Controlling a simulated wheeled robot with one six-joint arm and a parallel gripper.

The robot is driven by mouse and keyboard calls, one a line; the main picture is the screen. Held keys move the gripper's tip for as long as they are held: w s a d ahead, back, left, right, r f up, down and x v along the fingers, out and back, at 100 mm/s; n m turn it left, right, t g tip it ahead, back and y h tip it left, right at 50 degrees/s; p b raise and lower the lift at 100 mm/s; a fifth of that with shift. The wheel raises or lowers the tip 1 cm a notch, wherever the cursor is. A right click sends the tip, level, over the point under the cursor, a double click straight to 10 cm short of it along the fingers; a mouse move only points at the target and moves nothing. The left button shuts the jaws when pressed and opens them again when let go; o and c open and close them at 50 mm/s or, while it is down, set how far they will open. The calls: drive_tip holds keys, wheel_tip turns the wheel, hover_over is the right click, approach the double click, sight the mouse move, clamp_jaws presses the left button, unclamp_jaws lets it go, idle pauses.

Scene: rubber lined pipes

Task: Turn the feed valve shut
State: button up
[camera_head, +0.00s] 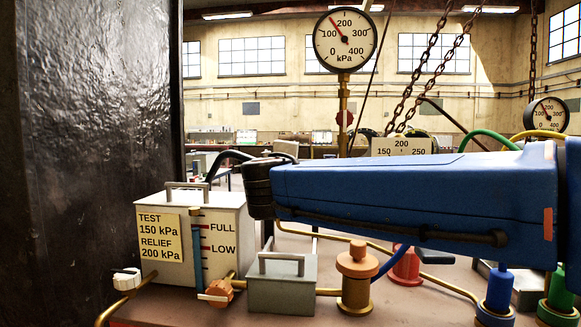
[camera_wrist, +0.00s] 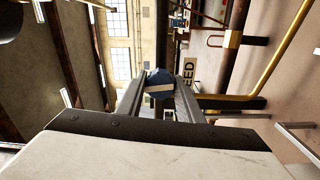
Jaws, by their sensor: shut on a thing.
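The feed valve's blue knob (camera_wrist: 158,84), with a pale bar across its face, shows in the wrist view. A label (camera_wrist: 188,76) beside it is partly covered; the letters "EED" can be read. My gripper (camera_wrist: 161,90) has its two grey fingers on either side of the knob and is shut on it. How far the valve is turned cannot be told. In the head view my blue arm reaches in from the right and hides the gripper and the feed valve.
A white tank (camera_head: 220,235) marked TEST 150 kPa, RELIEF 200 kPa stands left, beside a grey handled block (camera_head: 282,285). A brass fitting (camera_head: 357,275) and blue valve (camera_head: 497,290) stand in front. The tall gauge (camera_head: 345,39) reads about 150 kPa. Chains hang behind.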

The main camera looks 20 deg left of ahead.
drive_tip(key=shift+f+m, duration=0.1)
drive_tip(key=shift+m, duration=0.6)
drive_tip(key=o, duration=1.1)
drive_tip(key=shift+c, duration=0.2)
drive_tip(key=v, duration=1.7)
drive_tip(key=shift+s, duration=0.2)
